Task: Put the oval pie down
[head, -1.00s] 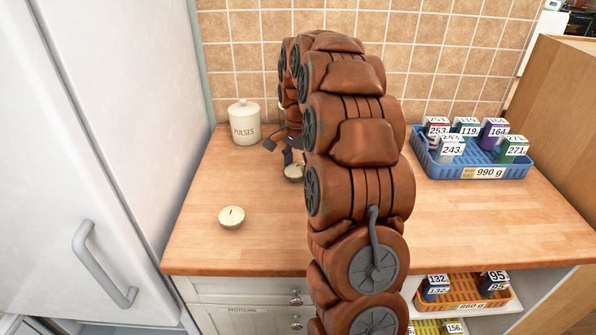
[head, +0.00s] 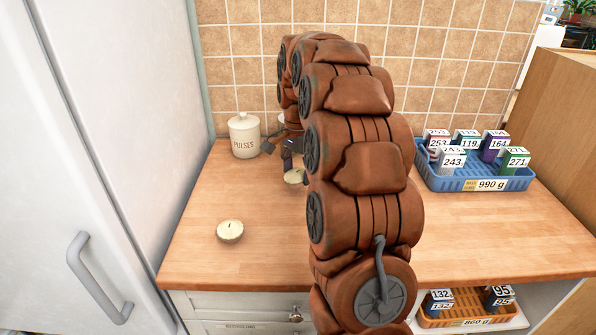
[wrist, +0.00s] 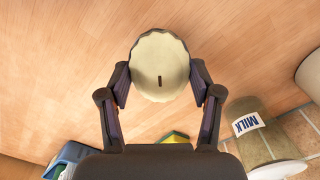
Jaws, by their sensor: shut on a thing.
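The oval pie (wrist: 160,68) is pale with a fluted rim and a dark slot in its top. My gripper (wrist: 160,82) is shut on it, one finger on each side, over the wooden counter. In the head view, the held pie (head: 294,176) shows just left of my arm, with the dark gripper fingers (head: 288,158) behind it. I cannot tell how much gap lies under it. A second pale pie (head: 230,231) sits on the counter at the front left, apart from my gripper. My arm hides the counter behind it.
A PULSES jar (head: 244,135) stands at the back left. A blue basket (head: 480,181) of numbered boxes is at the right. A MILK container (wrist: 248,122) and a yellow-green thing (wrist: 176,137) show in the wrist view. The counter's left front is clear around the second pie.

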